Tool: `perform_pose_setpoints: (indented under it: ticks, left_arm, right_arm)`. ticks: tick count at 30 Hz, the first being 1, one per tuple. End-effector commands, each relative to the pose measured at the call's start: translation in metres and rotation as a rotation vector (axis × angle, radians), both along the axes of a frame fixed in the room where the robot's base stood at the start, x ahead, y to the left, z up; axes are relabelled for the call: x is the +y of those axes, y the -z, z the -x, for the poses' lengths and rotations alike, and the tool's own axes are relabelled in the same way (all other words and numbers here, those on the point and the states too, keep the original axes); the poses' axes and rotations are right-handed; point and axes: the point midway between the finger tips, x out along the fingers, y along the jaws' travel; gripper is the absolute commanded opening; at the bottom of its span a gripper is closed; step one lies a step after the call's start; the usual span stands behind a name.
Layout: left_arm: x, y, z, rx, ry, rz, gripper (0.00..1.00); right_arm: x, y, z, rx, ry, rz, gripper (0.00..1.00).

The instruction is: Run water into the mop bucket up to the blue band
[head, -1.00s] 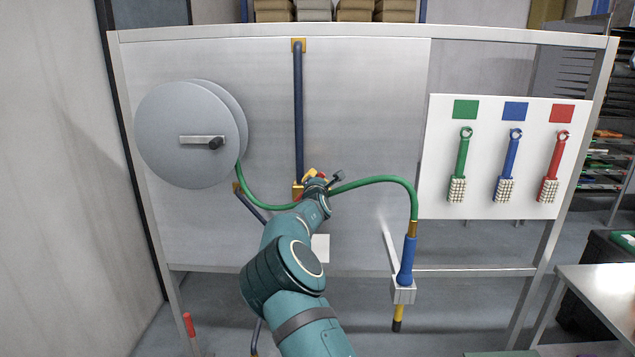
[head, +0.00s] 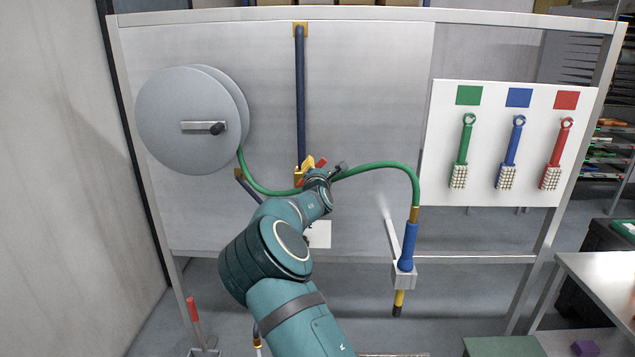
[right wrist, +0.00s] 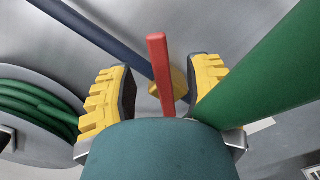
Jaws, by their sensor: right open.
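The mop bucket and its blue band do not show clearly in either view. A dark blue vertical pipe (head: 299,100) runs down the panel to a brass fitting beside my right gripper (head: 313,169). In the right wrist view my right gripper (right wrist: 160,88) is open, its yellow-padded fingers on either side of a red lever (right wrist: 160,70). Both fingers look apart from the lever; depth is hard to judge. A green hose (head: 385,168) passes behind the gripper to a blue-gripped nozzle (head: 408,250) in a metal holder. My left gripper is out of view.
A grey hose reel (head: 175,105) hangs at the left of the panel. Green, blue and red brushes (head: 517,152) hang on a white board at the right. A steel table (head: 605,285) stands at the lower right. A red handle (head: 193,309) stands at the lower left.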

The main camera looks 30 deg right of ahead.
Motion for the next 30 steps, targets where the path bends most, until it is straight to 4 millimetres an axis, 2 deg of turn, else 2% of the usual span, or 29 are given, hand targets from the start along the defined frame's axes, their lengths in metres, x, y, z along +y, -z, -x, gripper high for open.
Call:
perform_pose_setpoints:
  ticks: [9,15,21,30]
  left_arm:
    - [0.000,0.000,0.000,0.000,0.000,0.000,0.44]
    - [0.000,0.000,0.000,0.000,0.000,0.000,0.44]
    - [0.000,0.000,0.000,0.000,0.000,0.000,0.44]
    - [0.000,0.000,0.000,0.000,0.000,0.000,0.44]
  right_arm:
    - [0.029,0.000,0.041,0.001,0.000,-0.002,0.50]
    - [0.041,0.000,0.060,0.001,0.000,-0.001,0.50]
    - [0.045,0.000,0.067,-0.002,0.000,0.000,0.50]
    - [0.045,0.000,0.067,-0.001,0.000,-0.001,0.50]
